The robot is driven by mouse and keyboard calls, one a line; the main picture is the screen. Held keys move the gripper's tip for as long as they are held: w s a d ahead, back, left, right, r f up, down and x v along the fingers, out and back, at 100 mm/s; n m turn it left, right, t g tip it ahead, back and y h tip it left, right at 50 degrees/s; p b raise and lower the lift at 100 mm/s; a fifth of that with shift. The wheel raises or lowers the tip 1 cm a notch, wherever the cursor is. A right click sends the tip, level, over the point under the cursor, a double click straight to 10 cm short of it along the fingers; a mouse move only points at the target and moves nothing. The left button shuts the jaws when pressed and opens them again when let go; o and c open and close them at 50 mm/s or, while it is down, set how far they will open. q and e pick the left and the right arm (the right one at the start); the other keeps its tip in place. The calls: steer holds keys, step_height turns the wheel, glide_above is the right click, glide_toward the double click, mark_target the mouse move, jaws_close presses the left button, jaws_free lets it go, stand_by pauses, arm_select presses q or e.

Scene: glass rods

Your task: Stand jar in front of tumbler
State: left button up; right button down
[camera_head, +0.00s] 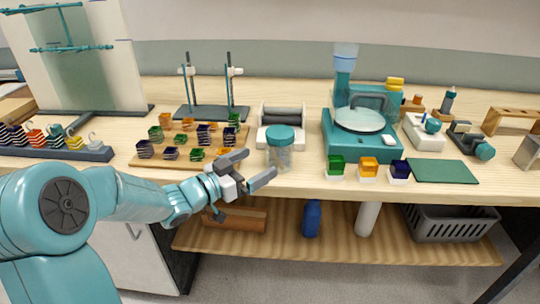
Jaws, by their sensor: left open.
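A clear jar with a teal lid (280,138) stands upright on the wooden bench near its front edge. Directly behind it is a white cradle-like device with dark rollers (283,113), which looks like the tumbler. The jar overlaps the front of this device in the picture; I cannot tell whether they touch. My left gripper (260,163) is open and empty, its fingers pointing right toward the jar's lower left side. One fingertip shows close to the jar's base; I cannot see contact. My right gripper is out of view.
Left of the jar, a wooden board (130,161) holds several small coloured pieces. Right of it stand a teal machine (338,145) and several small coloured blocks near the front edge. A green mat (443,171) lies farther right. A lower shelf (335,242) runs beneath the bench.

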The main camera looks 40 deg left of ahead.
arm_select(q)
steer(key=v, duration=0.4)
steer(key=shift+s, duration=0.15)
stand_by(0.4)
